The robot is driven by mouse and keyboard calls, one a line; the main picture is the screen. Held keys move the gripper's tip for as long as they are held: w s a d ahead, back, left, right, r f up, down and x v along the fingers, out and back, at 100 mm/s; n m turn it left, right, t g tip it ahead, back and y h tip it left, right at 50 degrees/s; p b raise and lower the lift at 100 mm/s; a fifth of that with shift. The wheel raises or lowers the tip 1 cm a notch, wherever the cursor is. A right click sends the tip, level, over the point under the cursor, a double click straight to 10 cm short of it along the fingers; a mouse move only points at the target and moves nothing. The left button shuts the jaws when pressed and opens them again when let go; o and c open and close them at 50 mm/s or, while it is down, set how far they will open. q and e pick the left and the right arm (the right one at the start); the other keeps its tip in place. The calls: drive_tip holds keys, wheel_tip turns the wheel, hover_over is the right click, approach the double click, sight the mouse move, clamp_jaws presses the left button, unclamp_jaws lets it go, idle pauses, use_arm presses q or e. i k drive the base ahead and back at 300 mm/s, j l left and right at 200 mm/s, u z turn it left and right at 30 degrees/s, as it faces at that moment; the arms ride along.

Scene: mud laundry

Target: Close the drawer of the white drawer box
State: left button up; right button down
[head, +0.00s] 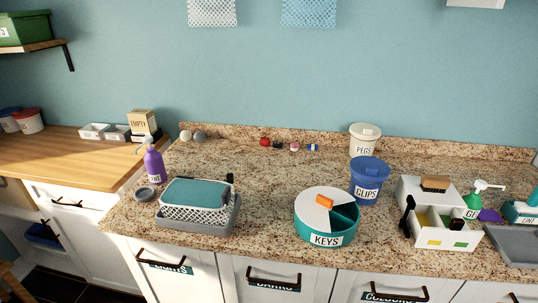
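The white drawer box (412,188) stands on the granite counter at the right. Its drawer (446,239) is pulled out toward the front counter edge, and its open top shows yellow and green contents. A brown block-like brush (436,183) rests on top of the box. A dark upright piece (407,214) is at the left side of the box and drawer; I cannot tell whether it touches them. Neither of my grippers shows in the head view.
A blue CLIPS tub (368,187) and a round teal KEYS container (326,239) stand left of the box. A green pump bottle (474,203) and a grey tray (515,242) are on its right. A lidded basket (182,214) sits further left. Bare counter lies between basket and KEYS container.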

sight(442, 218)
drive_tip(key=z, duration=1.4)
drive_tip(key=j+u, duration=0.3)
drive_tip(key=l, duration=0.1)
